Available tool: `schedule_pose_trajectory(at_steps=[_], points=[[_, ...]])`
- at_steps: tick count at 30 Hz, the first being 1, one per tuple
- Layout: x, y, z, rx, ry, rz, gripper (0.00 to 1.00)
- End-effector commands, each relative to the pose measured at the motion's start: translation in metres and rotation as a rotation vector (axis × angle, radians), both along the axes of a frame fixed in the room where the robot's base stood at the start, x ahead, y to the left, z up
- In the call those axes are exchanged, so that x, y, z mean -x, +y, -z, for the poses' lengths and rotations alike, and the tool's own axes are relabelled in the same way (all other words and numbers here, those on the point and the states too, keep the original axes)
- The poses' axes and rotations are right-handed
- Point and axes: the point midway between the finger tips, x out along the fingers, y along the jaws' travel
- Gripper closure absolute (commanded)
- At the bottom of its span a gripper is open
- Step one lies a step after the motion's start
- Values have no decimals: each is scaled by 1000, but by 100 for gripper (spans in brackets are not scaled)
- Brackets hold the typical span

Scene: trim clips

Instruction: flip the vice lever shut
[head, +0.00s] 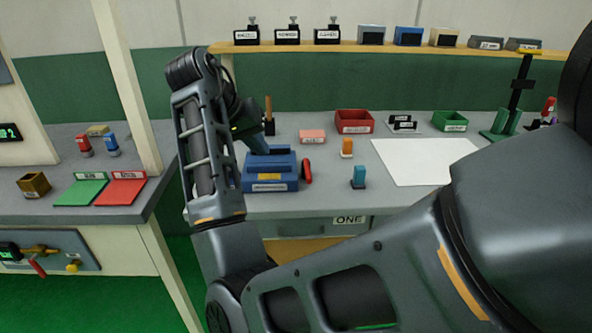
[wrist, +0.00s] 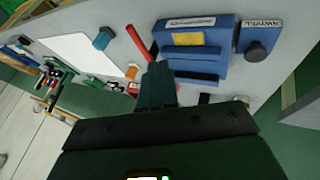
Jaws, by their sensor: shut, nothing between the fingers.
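The blue vice (head: 270,186) stands on the grey bench near its front edge, with a yellow label on its front. Its red lever (head: 306,171) is at the vice's right side, standing roughly upright with a slight tilt. In the wrist view the vice (wrist: 194,62) is beyond my fingers and the lever (wrist: 138,42) slants out beside it. My gripper (wrist: 158,72) is shut and empty, its tips appearing close to the lever's inner end; I cannot tell whether they touch. In the head view my gripper (head: 260,148) is above the vice, partly hidden by my arm.
An orange block (head: 347,147) and a blue block (head: 358,177) stand right of the vice. A white sheet (head: 425,160), a red bin (head: 354,121) and a green bin (head: 450,121) are farther right. A wooden-handled tool (head: 268,108) stands behind the vice.

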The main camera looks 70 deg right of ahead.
Motion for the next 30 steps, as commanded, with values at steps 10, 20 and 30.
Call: schedule_pose_trajectory(at_steps=[10, 20, 30], points=[[7, -11, 19, 2, 3, 0, 100], [22, -39, 68, 2, 3, 2, 100], [50, -59, 88, 2, -1, 0, 100]])
